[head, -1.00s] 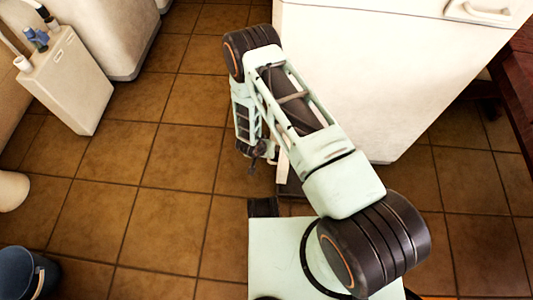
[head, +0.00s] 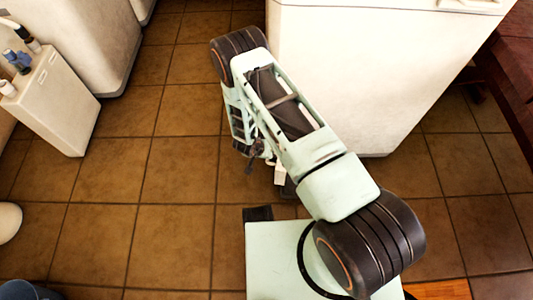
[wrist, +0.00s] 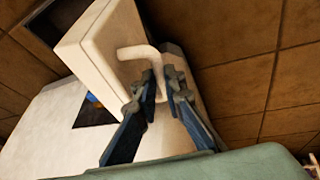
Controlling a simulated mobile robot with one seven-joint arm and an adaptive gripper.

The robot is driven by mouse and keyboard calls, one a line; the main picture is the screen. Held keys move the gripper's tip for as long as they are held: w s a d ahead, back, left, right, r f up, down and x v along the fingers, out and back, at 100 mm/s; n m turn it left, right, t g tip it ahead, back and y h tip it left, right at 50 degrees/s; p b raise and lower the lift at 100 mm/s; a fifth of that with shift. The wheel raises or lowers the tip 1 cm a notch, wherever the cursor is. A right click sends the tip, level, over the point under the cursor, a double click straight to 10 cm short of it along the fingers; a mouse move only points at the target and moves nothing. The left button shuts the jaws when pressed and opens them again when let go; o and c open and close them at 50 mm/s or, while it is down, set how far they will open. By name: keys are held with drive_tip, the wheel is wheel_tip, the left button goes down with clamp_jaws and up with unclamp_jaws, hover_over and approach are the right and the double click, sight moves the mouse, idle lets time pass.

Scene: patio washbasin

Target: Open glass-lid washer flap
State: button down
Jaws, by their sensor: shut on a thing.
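The washer is probably the big white cabinet (head: 370,75) at the upper right of the head view. In the wrist view a thick white flap (wrist: 100,45) with a bent white handle (wrist: 138,51) stands out from a white body (wrist: 50,128). A dark opening (wrist: 92,117) shows beside the flap, with a bit of blue and orange in it, so the flap looks partly open. My gripper (wrist: 161,80) is shut on the handle, its dark fingers on either side of it.
Brown floor tiles (head: 170,215) lie clear to the left. A narrow white container (head: 55,100) with bottles on top stands at the left, near another white appliance (head: 90,40). A dark red wooden piece (head: 510,75) stands close at the right.

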idle(0.3)
drive_tip(key=c, duration=2)
unclamp_jaws()
drive_tip(key=v, duration=1.2)
drive_tip(key=shift+d, duration=0.1)
